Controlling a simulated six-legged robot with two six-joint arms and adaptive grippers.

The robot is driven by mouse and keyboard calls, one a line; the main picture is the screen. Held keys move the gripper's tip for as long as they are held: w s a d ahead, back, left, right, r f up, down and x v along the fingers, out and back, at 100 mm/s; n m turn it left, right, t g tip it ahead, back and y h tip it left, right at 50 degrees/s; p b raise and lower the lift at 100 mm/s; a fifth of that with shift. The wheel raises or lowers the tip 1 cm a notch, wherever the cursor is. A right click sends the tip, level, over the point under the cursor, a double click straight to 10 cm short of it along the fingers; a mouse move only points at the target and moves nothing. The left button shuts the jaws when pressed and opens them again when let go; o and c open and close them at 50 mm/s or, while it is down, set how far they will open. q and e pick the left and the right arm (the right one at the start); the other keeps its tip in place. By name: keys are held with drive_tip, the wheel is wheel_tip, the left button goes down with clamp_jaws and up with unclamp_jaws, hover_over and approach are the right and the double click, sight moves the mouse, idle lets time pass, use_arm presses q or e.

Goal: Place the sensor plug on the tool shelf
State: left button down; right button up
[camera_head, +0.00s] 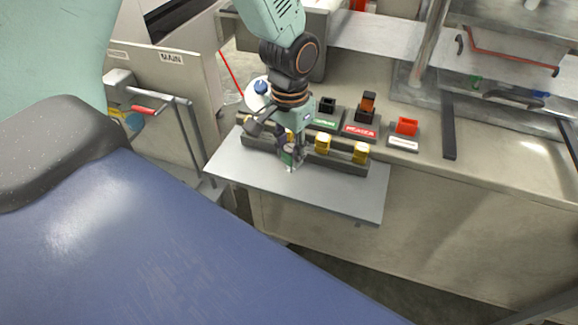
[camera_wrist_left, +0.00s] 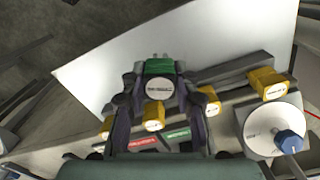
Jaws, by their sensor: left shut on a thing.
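The sensor plug (camera_wrist_left: 159,82) has a green body, a round pale label and small metal prongs at its far end. My left gripper (camera_wrist_left: 158,98) is shut on it, with a finger on each side. In the head view the plug (camera_head: 289,158) shows small beneath my left gripper (camera_head: 291,149), over the back part of the tool shelf (camera_head: 340,195), a flat grey plate. The shelf also fills much of the left wrist view (camera_wrist_left: 105,85). I cannot tell whether the plug touches it. My right gripper is not in view.
A dark rail with yellow blocks (camera_head: 322,144) runs along the shelf's back edge, close to my left gripper. Behind it stand black, orange and red (camera_head: 407,126) pieces on labelled bases. The front of the shelf is bare. A blue padded surface (camera_head: 150,240) fills the lower left.

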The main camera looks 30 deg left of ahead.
sight(291, 171)
use_arm(q)
drive_tip(key=shift+s+d+f, duration=0.1)
drive_tip(key=shift+d+f, duration=0.25)
drive_tip(key=shift+f, duration=0.2)
wheel_tip(291, 171, down, 2)
drive_tip(key=shift+f, duration=0.15)
drive_tip(key=shift+a+f, duration=0.3)
drive_tip(key=shift+d, duration=0.15)
drive_tip(key=shift+d+b, duration=0.1)
drive_tip(key=shift+b, duration=0.2)
drive_tip(key=c, duration=1.5)
unclamp_jaws()
drive_tip(key=o, duration=0.5)
drive_tip(key=shift+a+f, duration=0.15)
drive_tip(key=shift+a, duration=0.05)
drive_tip(key=shift+d, duration=0.1)
